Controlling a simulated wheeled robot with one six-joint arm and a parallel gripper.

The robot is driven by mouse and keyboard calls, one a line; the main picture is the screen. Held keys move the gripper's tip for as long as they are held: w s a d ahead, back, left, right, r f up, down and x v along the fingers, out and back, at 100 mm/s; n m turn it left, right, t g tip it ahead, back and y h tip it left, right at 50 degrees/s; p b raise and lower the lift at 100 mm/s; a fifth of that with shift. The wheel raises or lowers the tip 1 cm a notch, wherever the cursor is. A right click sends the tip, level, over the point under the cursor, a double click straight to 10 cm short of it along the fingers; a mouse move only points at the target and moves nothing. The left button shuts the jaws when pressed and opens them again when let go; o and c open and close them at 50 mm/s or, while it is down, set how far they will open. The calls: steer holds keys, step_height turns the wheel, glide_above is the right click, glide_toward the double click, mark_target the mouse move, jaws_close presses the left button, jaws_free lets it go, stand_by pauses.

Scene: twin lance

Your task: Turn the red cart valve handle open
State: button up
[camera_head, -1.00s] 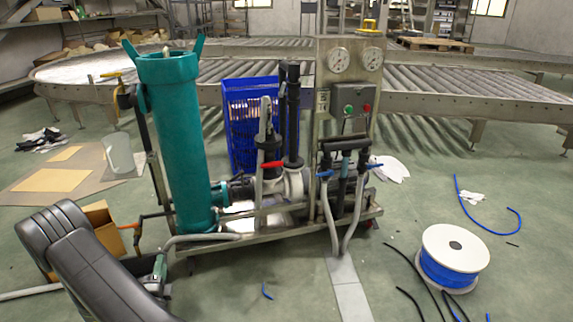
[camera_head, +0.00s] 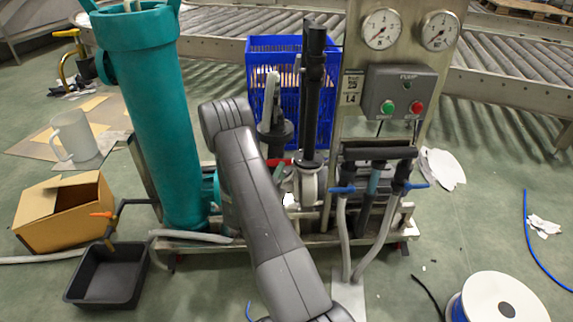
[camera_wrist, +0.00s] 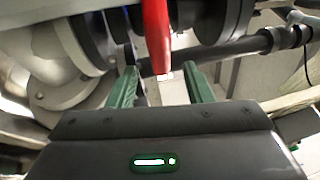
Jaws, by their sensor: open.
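The red valve handle (camera_wrist: 157,35) hangs down at the top middle of the wrist view, in front of dark round pipe fittings (camera_wrist: 205,18). In the head view only a short piece of the red handle (camera_head: 283,162) shows beside my arm. My gripper (camera_wrist: 162,80) is open, with its two green fingers apart and pointing towards the handle. The handle's lower end appears between the fingertips in the picture; I cannot tell whether it is at their depth. No contact shows. In the head view my arm hides most of the gripper and part of the cart (camera_head: 188,246).
A tall teal cylinder (camera_head: 150,120) stands left of my arm. Grey hoses and blue-handled valves (camera_head: 343,190) are on the right. A black tray (camera_head: 106,276), a cardboard box (camera_head: 62,210) and a cable spool (camera_head: 500,300) lie on the floor. Pipes crowd the gripper.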

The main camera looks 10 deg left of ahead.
mark_target(284, 160)
steer(key=b+x, duration=0.1)
steer(key=x, duration=0.4)
steer(key=shift+w+a+r, duration=0.1)
steer(key=shift+w+r, duration=0.1)
steer(key=shift+w, duration=0.1)
steer(key=c, duration=1)
steer(key=shift+a+r+n+t+y, duration=0.1)
steer(key=shift+r+n+t+y, duration=0.2)
steer(key=shift+n, duration=0.65)
steer(key=shift+d+r+n+t+y, duration=0.1)
steer(key=shift+n+t+y, duration=0.25)
steer(key=shift+n, duration=0.55)
steer(key=shift+a+r+n+t+y, duration=0.15)
steer(key=shift+n+t+y, duration=0.15)
steer(key=shift+n, duration=0.65)
steer(key=o, duration=1)
